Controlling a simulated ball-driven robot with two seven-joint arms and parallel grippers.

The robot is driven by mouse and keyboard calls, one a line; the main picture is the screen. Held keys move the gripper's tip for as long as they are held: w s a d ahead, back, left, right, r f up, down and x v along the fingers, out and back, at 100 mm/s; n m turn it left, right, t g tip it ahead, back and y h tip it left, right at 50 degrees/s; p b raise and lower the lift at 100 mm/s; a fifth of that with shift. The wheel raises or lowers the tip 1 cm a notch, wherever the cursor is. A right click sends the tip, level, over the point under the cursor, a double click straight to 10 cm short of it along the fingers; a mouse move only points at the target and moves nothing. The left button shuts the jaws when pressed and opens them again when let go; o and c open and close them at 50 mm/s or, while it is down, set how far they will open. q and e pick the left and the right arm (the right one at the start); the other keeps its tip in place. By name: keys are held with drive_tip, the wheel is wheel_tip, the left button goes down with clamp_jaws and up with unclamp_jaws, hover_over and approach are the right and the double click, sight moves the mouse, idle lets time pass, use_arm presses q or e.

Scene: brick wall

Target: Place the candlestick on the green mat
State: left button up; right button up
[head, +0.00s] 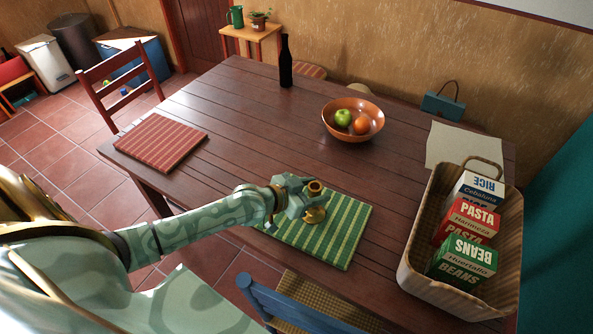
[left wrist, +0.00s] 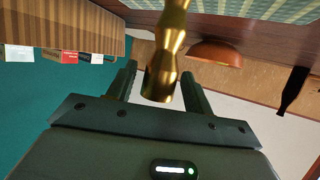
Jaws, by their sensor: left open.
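The brass candlestick (head: 314,214) stands upright, with its round base over the green striped mat (head: 345,240) in the head view; the base appears to rest on the mat. My left gripper (head: 302,196) is at the upper part of the candlestick, with its fingers open around it. In the left wrist view, which is upside down, the candlestick (left wrist: 166,60) rises between the two spread fingers of the left gripper (left wrist: 160,92). Its base is cut off there, and the green mat (left wrist: 240,9) shows behind it. My right gripper is not in view.
A basket (head: 420,262) with rice, pasta and beans boxes stands at the right. A fruit bowl (head: 353,129) and a dark bottle (head: 285,68) stand toward the back. A red striped mat (head: 160,142) lies at the left. The table's middle is clear.

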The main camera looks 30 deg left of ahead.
use_arm(q)
drive_tip(key=p+v, duration=0.2)
drive_tip(key=v, duration=0.8)
drive_tip(key=shift+f, duration=0.1)
